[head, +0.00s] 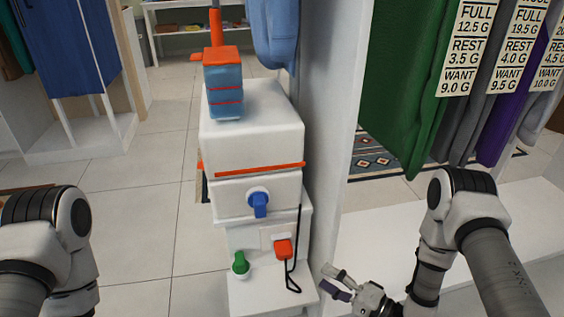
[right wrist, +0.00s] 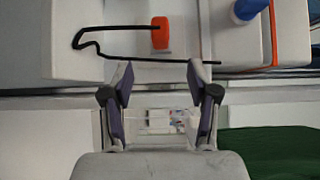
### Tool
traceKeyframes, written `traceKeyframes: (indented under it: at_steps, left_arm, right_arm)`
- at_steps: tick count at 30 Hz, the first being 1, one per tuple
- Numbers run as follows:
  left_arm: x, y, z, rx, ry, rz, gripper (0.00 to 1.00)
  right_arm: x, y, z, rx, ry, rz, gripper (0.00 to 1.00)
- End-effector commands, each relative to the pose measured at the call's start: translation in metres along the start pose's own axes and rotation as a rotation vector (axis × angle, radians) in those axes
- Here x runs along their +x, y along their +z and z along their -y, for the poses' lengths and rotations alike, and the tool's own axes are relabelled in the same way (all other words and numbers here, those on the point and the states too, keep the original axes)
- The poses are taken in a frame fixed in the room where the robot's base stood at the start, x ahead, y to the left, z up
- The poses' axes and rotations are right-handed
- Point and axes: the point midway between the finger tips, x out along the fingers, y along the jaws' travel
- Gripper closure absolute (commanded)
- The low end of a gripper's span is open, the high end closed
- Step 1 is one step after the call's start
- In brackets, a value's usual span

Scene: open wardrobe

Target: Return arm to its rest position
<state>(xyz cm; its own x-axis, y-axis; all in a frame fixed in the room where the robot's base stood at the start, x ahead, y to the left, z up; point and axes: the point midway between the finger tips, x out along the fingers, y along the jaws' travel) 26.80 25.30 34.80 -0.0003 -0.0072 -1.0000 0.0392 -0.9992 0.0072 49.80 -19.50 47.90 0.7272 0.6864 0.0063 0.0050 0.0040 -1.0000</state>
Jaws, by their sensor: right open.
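My right gripper (head: 326,278) is low at the lower middle of the head view, beside the white machine's base. Its two fingers are apart with nothing between them, as the right wrist view (right wrist: 160,70) also shows. My right arm (head: 432,250) comes in from the right edge. My left arm (head: 65,235) shows at the lower left, and its gripper is out of the picture.
Tagged garments (head: 405,80) hang further right. Left floor (head: 150,200) is clear.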

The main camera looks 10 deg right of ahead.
Motion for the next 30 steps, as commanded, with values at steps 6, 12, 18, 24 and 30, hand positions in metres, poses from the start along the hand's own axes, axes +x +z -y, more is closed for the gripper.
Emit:
traceKeyframes:
  at_steps: [6,12,18,24,30]
  left_arm:
    - [0.0,0.0,0.0,0.0,0.0,0.0,0.0]
    - [0.0,0.0,0.0,0.0,0.0,0.0,0.0]
    - [0.0,0.0,0.0,0.0,0.0,0.0,0.0]
    - [-0.032,0.001,0.0,0.0,0.0,0.002,0.0]
    - [-0.097,0.0,-0.001,0.0,0.0,0.0,0.0]
  right_arm:
    - [0.021,0.036,-0.007,-0.014,0.14,0.022,0.41]
    - [-0.056,0.068,-0.099,-0.347,0.866,0.055,0.41]
    - [-0.162,0.097,-0.128,-0.5,1.351,0.314,0.41]
    - [-0.208,0.116,-0.097,-0.601,1.488,0.618,0.41]
    - [-0.207,0.116,-0.032,-0.6,1.486,0.613,0.41]
